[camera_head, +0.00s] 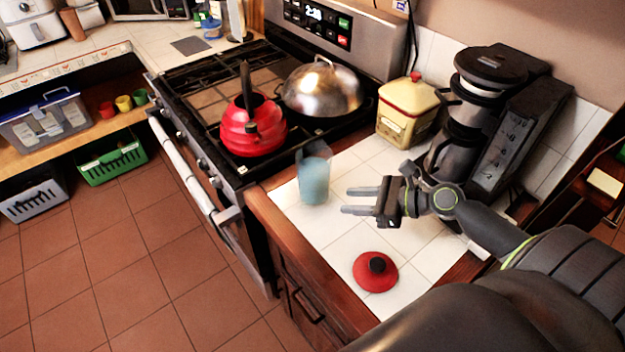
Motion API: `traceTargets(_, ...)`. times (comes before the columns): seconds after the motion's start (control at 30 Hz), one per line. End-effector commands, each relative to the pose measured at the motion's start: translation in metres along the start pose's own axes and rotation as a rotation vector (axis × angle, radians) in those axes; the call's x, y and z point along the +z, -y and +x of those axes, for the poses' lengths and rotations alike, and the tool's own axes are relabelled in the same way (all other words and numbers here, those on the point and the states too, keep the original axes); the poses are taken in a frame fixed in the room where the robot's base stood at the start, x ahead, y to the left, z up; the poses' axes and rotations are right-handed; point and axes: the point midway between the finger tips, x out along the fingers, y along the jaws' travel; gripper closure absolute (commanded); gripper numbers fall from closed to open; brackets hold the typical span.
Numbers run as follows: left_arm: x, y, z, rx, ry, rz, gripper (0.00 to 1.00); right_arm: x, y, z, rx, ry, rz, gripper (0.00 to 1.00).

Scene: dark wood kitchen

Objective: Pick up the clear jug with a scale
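A clear bluish jug (314,176) stands upright on the white tiled counter, close to the stove's right side. No scale marks can be made out on it at this size. My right gripper (345,200) is open and empty. Its two fingers point left toward the jug, with a small gap between the fingertips and the jug. My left gripper is not in view.
A red lid (375,272) with a black knob lies in front of my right gripper. A yellow canister (407,112) and a black coffee maker (480,125) stand behind. A red kettle (252,124) and a domed metal lid (322,88) sit on the stove (185,85).

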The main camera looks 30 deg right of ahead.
Motion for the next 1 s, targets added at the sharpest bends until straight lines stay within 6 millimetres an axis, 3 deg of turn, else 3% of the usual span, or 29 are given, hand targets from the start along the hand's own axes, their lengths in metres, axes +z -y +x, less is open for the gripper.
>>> traceTargets(0.5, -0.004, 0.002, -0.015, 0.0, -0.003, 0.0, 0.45, 0.002, -0.001, 0.071, 0.0, 0.003, 0.003, 0.64)
traceTargets(0.83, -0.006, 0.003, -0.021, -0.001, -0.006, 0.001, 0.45, 0.002, -0.002, 0.092, 0.0, 0.002, 0.002, 0.64)
traceTargets(1.0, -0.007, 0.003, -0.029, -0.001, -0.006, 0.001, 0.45, 0.002, -0.006, 0.114, 0.002, 0.002, 0.003, 0.64)
